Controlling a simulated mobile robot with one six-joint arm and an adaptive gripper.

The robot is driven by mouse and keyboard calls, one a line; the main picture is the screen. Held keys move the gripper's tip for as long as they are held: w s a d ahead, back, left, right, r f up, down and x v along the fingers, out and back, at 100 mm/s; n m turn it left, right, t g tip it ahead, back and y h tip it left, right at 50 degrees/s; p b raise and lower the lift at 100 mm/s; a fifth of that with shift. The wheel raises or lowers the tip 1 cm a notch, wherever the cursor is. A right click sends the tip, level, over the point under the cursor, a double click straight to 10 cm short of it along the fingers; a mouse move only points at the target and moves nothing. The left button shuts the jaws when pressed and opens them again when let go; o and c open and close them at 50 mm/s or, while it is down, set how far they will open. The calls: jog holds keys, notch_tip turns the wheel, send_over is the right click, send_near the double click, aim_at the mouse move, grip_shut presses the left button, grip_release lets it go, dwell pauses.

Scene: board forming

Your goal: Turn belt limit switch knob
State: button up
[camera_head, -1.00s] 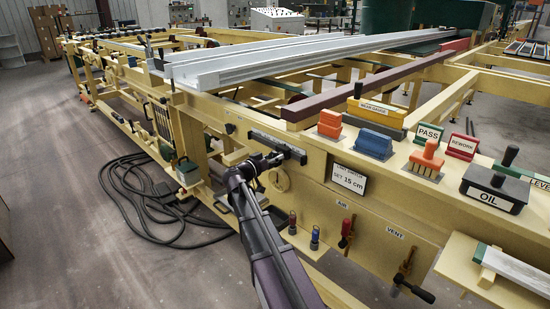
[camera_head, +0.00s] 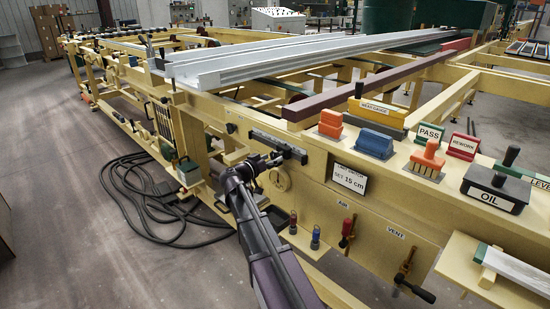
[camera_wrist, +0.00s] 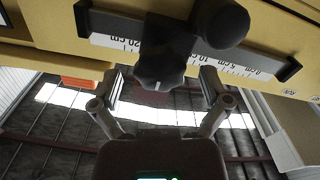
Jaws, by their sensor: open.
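The belt limit switch sits on a dark rail (camera_head: 278,144) on the side of the yellow frame. In the wrist view, which is upside down, a dark lobed knob (camera_wrist: 161,62) with a small white mark stands in front of the scale (camera_wrist: 110,41), between the 20 cm and 10 marks. A round black ball handle (camera_wrist: 222,24) is beside it. My gripper (camera_wrist: 161,86) is open, with one finger on each side of the knob and gaps between. In the head view my gripper (camera_head: 262,163) is at the rail and hides the knob.
A sign (camera_head: 349,179) reads SET 15 cm, its top line hard to read. AIR and VENT valves (camera_head: 404,275) are lower right. Stamps and an OIL block (camera_head: 494,190) stand on the ledge. A black cable (camera_head: 150,205) lies on the floor left.

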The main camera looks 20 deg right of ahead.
jog(key=v, duration=1)
jog(key=shift+a, duration=0.35)
jog(key=shift+s, duration=0.15)
jog(key=s+f+n+g+y, duration=0.4)
jog(key=s+f+y, duration=0.4)
jog(key=s+f, duration=0.4)
jog(key=s+a+f+n+g+y+p, duration=0.1)
jog(key=s+a+f+n+y, duration=0.2)
jog(key=s+a+y, duration=0.25)
jog(key=s+a+f+n+g+y, duration=0.1)
jog(key=s+a+f+n+y, duration=0.25)
jog(key=s+a, duration=0.2)
notch_tip(320, 180, up, 30)
jog(key=p, duration=2.8)
jog(key=shift+w+f+p, duration=0.2)
jog(key=shift+w+p, duration=0.15)
jog(key=shift+w, duration=0.05)
